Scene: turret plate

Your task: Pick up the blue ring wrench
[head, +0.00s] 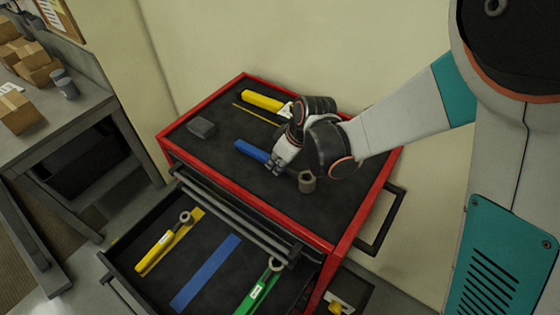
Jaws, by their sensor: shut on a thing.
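The blue ring wrench (252,151) is on the black top of the red tool cart. Its blue handle sticks out to the left of my gripper (276,168), and a grey ring end (306,181) shows to the right. My gripper points down and is shut on the wrench, covering its middle. I cannot tell whether the wrench touches the cart top or is slightly raised.
A yellow-handled tool (262,101), a thin yellow stick (258,115) and a grey block (201,127) lie on the cart top (230,190). The open drawer holds a yellow wrench (165,247), a blue strip (205,273) and a green wrench (258,290). A workbench with boxes stands left.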

